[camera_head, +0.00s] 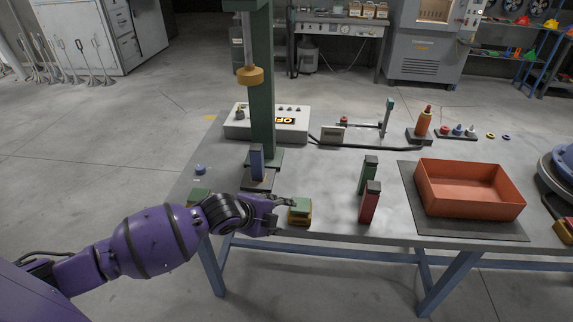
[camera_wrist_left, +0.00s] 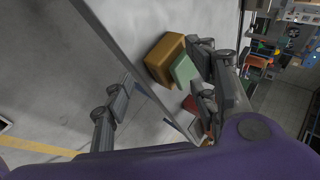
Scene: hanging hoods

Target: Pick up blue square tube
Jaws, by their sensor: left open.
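The blue square tube (camera_head: 257,162) stands upright on the dark base of the press, at the left part of the table in the head view. I cannot make it out in the left wrist view. My left gripper (camera_head: 281,211) is open at the table's front edge, nearer to me than the tube and apart from it. It also shows in the left wrist view (camera_wrist_left: 163,97) with its fingers spread wide and nothing held. A yellow block with a green top (camera_head: 299,211) is close by its fingertips; the block shows in the wrist view (camera_wrist_left: 166,58) beside one finger.
The press's green column (camera_head: 262,85) rises right behind the tube, with a yellow ram (camera_head: 250,75) above. A green tube (camera_head: 369,174) and a red tube (camera_head: 370,203) stand to the right. An orange tray (camera_head: 470,205) lies farther right. Another green-topped block (camera_head: 198,196) is at left.

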